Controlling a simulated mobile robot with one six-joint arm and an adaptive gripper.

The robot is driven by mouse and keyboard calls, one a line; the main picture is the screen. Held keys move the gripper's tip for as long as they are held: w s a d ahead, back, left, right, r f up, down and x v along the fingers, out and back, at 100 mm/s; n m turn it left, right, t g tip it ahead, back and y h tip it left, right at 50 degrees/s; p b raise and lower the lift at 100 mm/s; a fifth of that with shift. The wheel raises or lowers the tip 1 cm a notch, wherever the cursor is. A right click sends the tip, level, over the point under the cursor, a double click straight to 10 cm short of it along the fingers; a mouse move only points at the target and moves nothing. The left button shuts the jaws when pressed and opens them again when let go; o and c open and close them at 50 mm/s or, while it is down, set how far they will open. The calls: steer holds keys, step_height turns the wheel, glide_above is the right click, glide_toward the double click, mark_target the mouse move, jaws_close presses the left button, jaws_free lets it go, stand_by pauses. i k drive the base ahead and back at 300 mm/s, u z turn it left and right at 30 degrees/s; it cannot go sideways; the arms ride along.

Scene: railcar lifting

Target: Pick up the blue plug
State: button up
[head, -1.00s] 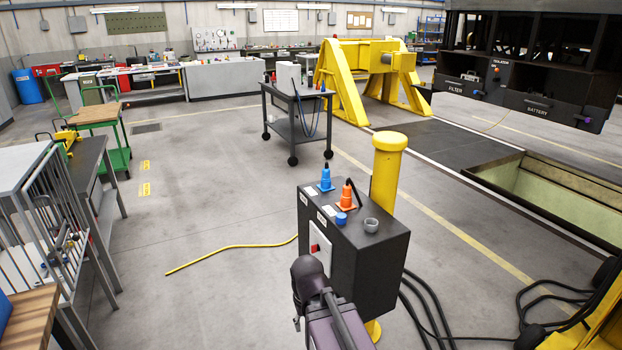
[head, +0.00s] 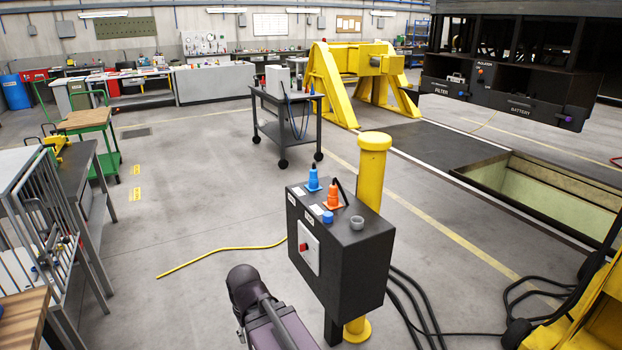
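The blue plug (head: 313,181) stands upright on the top of a black control box (head: 350,262), near its far left edge. An orange plug (head: 333,197) with a black cable stands just beside it, nearer to me. A small blue cap (head: 327,217) and a grey round socket (head: 357,223) are also on the box top. My arm shows at the bottom of the head view, left of and in front of the box, apart from the plug. I cannot make out gripper fingers there.
A yellow post (head: 373,170) stands right behind the box. Black cables (head: 408,300) lie on the floor to its right. A grey cart (head: 283,125) stands farther back. An open pit (head: 540,195) is at the right. Floor left of the box is mostly clear, with a yellow cable (head: 215,251).

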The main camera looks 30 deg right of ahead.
mark_target(313, 172)
steer(key=u, duration=0.15)
steer(key=k, duration=0.8)
steer(key=z, duration=0.8)
steer(key=i, duration=1)
steer(key=z, duration=0.05)
